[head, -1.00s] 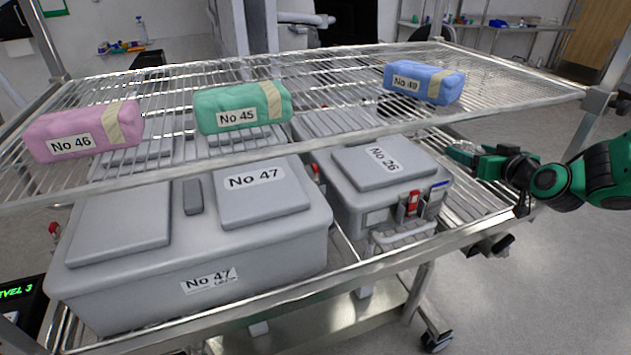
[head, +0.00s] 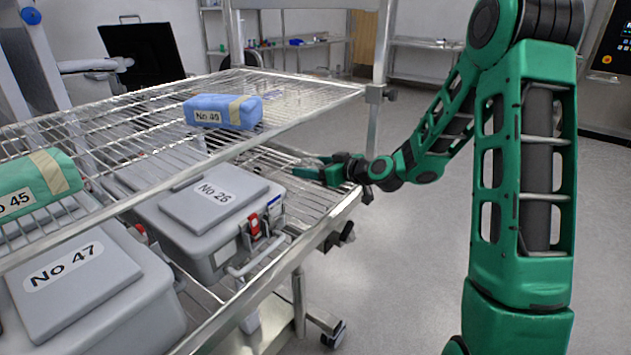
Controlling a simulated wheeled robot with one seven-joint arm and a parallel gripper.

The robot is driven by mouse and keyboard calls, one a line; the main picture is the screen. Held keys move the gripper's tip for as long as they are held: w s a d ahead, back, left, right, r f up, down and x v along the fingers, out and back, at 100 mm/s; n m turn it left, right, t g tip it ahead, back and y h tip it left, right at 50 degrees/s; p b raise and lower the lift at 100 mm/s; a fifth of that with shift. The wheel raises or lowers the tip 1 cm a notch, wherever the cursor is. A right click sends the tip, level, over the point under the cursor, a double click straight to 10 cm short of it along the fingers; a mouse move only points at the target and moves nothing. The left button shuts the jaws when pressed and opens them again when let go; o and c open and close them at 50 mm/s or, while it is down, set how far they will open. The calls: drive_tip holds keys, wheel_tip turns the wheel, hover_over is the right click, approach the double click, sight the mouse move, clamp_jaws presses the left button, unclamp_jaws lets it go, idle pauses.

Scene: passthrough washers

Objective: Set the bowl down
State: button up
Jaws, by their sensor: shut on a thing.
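My gripper (head: 312,173) reaches in from the right, between the upper and lower wire shelves of the metal rack, just above the lower shelf (head: 318,203). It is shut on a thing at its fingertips. A small grey metallic shape (head: 307,162) shows by the fingers, which I take to be the bowl. It is small and blends with the wires, so its outline is unclear. I cannot tell whether it touches the shelf.
A grey case No 26 (head: 216,202) stands left of my gripper, with case No 47 (head: 75,275) further left. Blue pack No 49 (head: 222,111) and green pack No 45 (head: 35,184) lie on the upper shelf (head: 150,125). A rack post (head: 376,120) stands close to my arm.

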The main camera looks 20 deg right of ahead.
drive_tip(key=shift+w+d+f, duration=0.4)
drive_tip(key=shift+d+f, duration=0.3)
drive_tip(key=shift+d, duration=0.1)
drive_tip(key=shift+f, duration=1.85)
drive_tip(key=o, duration=1.1)
drive_tip(key=shift+f, duration=0.1)
drive_tip(key=shift+c, duration=0.2)
